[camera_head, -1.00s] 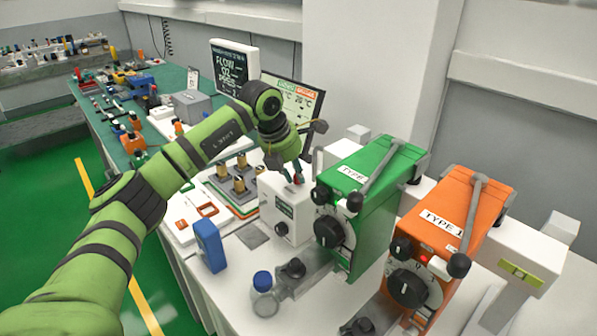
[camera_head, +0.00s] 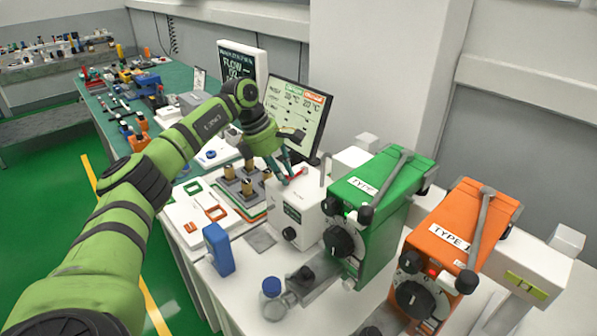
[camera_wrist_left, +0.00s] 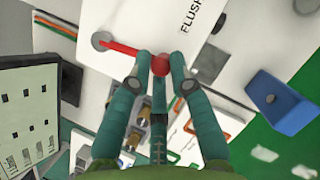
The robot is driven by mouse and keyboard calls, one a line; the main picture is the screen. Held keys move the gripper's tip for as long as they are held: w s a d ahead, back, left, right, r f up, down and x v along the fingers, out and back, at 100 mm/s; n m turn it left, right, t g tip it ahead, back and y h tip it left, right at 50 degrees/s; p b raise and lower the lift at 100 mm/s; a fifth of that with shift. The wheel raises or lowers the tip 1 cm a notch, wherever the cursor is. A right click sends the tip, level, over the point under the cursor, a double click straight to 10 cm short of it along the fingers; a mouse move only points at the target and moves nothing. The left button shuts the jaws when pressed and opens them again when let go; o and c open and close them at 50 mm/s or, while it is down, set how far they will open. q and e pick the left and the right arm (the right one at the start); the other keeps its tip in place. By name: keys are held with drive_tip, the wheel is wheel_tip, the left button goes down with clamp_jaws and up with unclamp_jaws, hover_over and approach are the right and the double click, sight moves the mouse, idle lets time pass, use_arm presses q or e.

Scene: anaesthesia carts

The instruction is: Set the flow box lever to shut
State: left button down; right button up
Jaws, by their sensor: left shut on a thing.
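The flow box (camera_head: 299,218) is a white box with a dark front knob and a small label, beside the green unit. Its red lever (camera_head: 297,174) lies across the top. In the left wrist view the red lever (camera_wrist_left: 122,49) runs from a grey round pivot to a red ball end, on the white box top (camera_wrist_left: 150,22). My left gripper (camera_head: 285,181) reaches down over the box. In the wrist view my left gripper (camera_wrist_left: 159,65) has its fingers closed around the ball end. My right gripper is not in view.
A green unit (camera_head: 375,225) and an orange unit (camera_head: 448,240) stand to the right. A blue block (camera_head: 218,250) and a blue-capped jar (camera_head: 272,300) stand in front. A tray with brass pieces (camera_head: 243,185) is left of the box; a monitor (camera_head: 297,115) stands behind.

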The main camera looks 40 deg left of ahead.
use_arm(q)
drive_tip(key=shift+w+a+r, duration=0.15)
drive_tip(key=shift+w+r, duration=0.05)
drive_tip(key=shift+r, duration=0.1)
drive_tip(key=c, duration=1.2)
unclamp_jaws()
drive_tip(key=shift+o, duration=0.2)
drive_tip(key=shift+f, duration=0.1)
drive_tip(key=shift+s, duration=0.1)
drive_tip(key=v, duration=1.2)
drive_tip(key=shift+f, duration=0.1)
